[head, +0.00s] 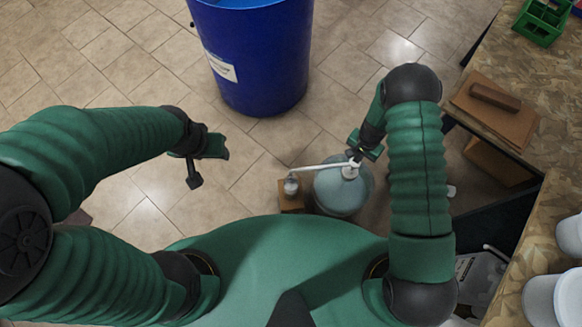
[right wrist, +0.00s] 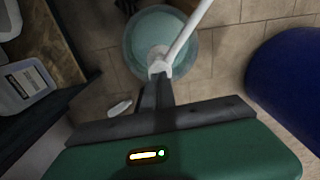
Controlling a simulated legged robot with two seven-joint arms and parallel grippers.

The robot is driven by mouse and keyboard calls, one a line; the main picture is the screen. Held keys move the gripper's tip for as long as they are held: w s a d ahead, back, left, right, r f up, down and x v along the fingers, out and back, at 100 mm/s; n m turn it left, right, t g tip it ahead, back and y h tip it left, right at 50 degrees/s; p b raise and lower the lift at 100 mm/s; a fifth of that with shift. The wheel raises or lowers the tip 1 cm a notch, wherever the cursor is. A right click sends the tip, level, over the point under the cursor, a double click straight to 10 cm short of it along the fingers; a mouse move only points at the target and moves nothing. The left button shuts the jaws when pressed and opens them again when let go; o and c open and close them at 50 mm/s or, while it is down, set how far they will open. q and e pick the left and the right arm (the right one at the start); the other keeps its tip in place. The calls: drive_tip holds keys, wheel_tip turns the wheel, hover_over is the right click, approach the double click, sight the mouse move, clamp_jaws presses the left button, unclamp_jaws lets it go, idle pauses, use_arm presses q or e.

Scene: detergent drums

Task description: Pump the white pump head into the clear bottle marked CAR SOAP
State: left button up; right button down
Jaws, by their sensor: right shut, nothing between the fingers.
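The white pump head (head: 349,172) sits on top of a pale blue-green drum (head: 342,196). Its long white spout reaches left, over a small clear bottle (head: 291,188) on a brown block. No marking on the bottle can be read. My right gripper (head: 356,156) is shut and empty, right at the pump head; in the right wrist view its fingertips (right wrist: 158,82) are close to the pump head (right wrist: 160,66). I cannot tell whether they touch it. My left gripper (head: 208,166) is open and empty, over the floor left of the bottle.
A large blue drum (head: 255,60) stands beyond, with clear tiled floor around it. A workbench on the right holds a brown board (head: 495,110), a green crate (head: 541,22) and white tubs (head: 555,298). A labelled white container (right wrist: 27,84) shows in the right wrist view.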

drive_tip(key=shift+f+b, duration=2.2)
drive_tip(key=shift+f, duration=0.6)
drive_tip(key=shift+r, duration=0.15)
wheel_tip(320, 180, up, 6)
drive_tip(key=p, duration=0.4)
drive_tip(key=shift+f+p, duration=0.25)
drive_tip(key=shift+p, duration=0.1)
drive_tip(key=shift+f, duration=0.1)
drive_tip(key=shift+f, duration=0.1)
